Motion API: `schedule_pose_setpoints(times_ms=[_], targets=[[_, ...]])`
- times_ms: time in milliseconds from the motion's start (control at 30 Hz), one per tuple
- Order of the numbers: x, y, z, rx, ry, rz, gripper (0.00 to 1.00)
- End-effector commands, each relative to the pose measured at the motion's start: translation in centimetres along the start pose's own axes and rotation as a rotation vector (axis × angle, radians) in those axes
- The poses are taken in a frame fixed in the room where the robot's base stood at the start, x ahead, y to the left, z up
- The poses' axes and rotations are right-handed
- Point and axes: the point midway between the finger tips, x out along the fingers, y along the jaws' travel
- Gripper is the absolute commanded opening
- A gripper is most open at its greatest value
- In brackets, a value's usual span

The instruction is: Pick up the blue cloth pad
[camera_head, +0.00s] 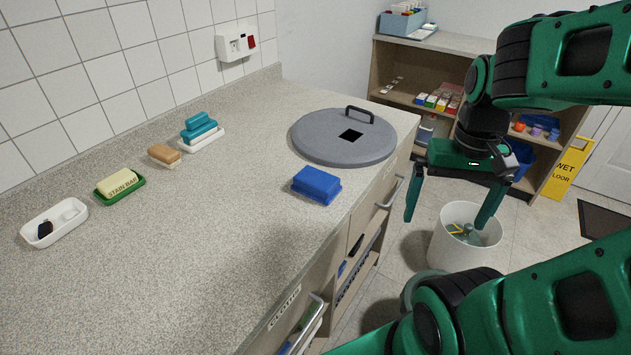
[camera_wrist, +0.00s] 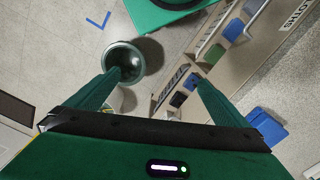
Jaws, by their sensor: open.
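The blue cloth pad (camera_head: 316,185) is a thick blue block lying on the speckled grey counter (camera_head: 230,240), near its right edge and in front of a round grey lid. In the wrist view, a blue block that looks like this pad (camera_wrist: 267,127) shows at the lower right, outside the right finger. My gripper (camera_head: 448,212) is open and empty, its fingers pointing down beyond the counter's right edge. It is to the right of the pad and apart from it. In the wrist view, nothing is between the fingertips of my gripper (camera_wrist: 155,78).
The round grey lid (camera_head: 343,143) has a raised handle. A teal stack (camera_head: 199,127), a brown block (camera_head: 164,155), a yellow bar (camera_head: 118,183) and a white dish (camera_head: 54,224) line the wall side. A white bin (camera_head: 462,244) stands on the floor. The counter's middle is clear.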

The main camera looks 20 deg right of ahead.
Motion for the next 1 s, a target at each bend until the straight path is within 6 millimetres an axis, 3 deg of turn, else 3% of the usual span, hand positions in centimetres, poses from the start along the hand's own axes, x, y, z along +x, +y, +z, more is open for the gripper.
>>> schedule_pose_setpoints(times_ms=[267,367,467,600,700,800,900,1000], targets=[[-0.8,0.2,0.6,0.007,0.013,-0.007,1.00],[-1.8,-1.4,-0.9,0.039,0.015,-0.003,1.00],[-3.3,-4.6,-3.7,0.099,0.018,0.002,1.00],[-5.5,-11.3,-7.2,0.204,0.023,0.005,1.00],[-6.6,-16.4,-8.8,0.275,0.025,0.003,1.00],[-7.2,-21.0,-9.5,0.336,0.024,0.001,1.00],[-7.7,-24.4,-9.7,0.382,0.022,-0.002,1.00],[-7.9,-26.3,-9.6,0.411,0.021,-0.004,1.00]])
